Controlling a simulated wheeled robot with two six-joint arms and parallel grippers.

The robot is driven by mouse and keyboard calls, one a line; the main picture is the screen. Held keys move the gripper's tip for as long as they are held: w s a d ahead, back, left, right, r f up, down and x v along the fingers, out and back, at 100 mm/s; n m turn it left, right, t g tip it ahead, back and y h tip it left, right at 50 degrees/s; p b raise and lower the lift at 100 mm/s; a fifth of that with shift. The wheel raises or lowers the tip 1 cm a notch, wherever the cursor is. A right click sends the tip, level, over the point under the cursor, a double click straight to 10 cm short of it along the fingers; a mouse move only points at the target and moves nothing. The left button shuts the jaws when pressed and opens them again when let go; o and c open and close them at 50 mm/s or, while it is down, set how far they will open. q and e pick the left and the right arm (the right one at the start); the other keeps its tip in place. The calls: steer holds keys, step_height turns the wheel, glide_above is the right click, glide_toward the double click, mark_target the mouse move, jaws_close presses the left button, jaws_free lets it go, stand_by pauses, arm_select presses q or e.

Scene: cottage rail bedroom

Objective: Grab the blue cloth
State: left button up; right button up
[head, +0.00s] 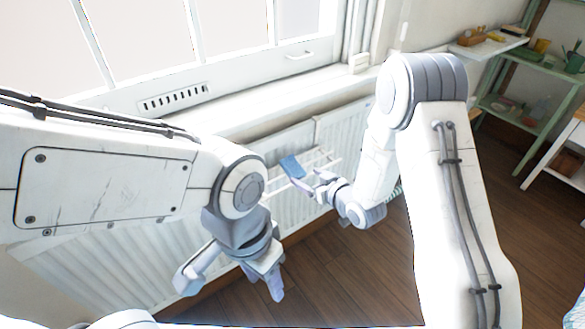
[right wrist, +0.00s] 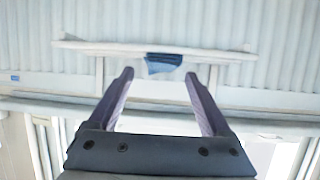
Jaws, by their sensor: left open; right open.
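The blue cloth (head: 292,167) hangs over a white rail rack (head: 328,163) in front of the radiator in the head view. In the right wrist view the cloth (right wrist: 163,62) shows just beyond the fingertips, roughly centred between them. My right gripper (head: 308,184) is open and empty, close to the cloth on its near right side; its two fingers also show in the right wrist view (right wrist: 159,75). I cannot see any contact with the cloth. My left gripper (head: 230,285) is open and empty, low in front of the radiator and well apart from the cloth.
A white radiator (head: 135,240) runs along the wall under the window sill (head: 240,113). A green shelf (head: 520,110) with small items stands at the right. Wooden floor (head: 345,270) is clear between my arms.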

mark_target(299, 173)
steer(key=shift+x, duration=2.75)
steer(key=shift+s+a+r, duration=0.1)
steer(key=shift+a, duration=0.05)
steer(key=c, duration=1.1)
steer(key=shift+r, duration=0.1)
